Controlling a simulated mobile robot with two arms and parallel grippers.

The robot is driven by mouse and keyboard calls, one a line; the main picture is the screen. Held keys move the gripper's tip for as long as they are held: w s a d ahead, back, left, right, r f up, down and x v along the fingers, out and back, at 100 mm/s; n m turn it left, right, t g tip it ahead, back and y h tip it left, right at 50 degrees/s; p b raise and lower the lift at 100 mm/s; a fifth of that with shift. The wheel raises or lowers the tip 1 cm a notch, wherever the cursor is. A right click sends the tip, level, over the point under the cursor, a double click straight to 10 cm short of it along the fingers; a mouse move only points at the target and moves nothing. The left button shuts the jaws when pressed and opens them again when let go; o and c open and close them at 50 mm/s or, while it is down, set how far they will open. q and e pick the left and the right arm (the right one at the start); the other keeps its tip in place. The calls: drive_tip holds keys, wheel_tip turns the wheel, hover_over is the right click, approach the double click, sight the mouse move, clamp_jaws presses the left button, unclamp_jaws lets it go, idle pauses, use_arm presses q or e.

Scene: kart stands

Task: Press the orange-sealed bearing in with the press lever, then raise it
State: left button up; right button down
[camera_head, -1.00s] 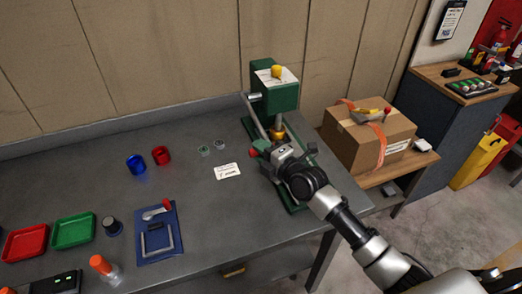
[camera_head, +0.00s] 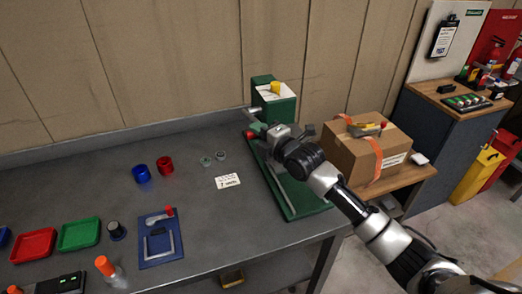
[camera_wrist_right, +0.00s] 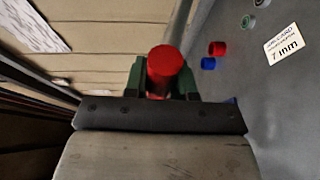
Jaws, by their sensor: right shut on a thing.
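The green press (camera_head: 278,106) stands at the back right of the bench, with a yellow cap on top and a green base plate. My right gripper (camera_head: 262,131) is in front of it, shut on the red knob (camera_head: 249,134) of the press lever. In the right wrist view the knob (camera_wrist_right: 165,66) sits between the two fingers of the gripper (camera_wrist_right: 164,84). Most of the lever, the ram and the bearing seat are hidden behind my right gripper and wrist, so I cannot see the orange-sealed bearing. My left gripper is not in view.
Blue (camera_head: 141,174) and red (camera_head: 165,163) rings, small grey rings (camera_head: 206,161) and a 7 mm card (camera_head: 228,181) lie left of the press. Red (camera_head: 33,245) and green (camera_head: 79,234) trays stand far left. A cardboard box (camera_head: 365,152) stands right of the bench.

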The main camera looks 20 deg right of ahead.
drive_tip(key=shift+w+r, duration=0.25)
drive_tip(key=shift+r, duration=0.55)
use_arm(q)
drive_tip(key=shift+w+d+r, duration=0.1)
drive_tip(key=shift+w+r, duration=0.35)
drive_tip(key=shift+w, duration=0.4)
use_arm(e)
drive_tip(key=shift+w+r, duration=0.3)
drive_tip(key=shift+r, duration=0.45)
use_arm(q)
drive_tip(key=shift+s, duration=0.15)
use_arm(e)
drive_tip(key=shift+r, duration=0.1)
drive_tip(key=c, duration=0.9)
unclamp_jaws()
drive_tip(key=shift+w, duration=0.1)
drive_tip(key=shift+c, duration=0.2)
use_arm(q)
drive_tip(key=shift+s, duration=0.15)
use_arm(e)
drive_tip(key=shift+f, duration=0.2)
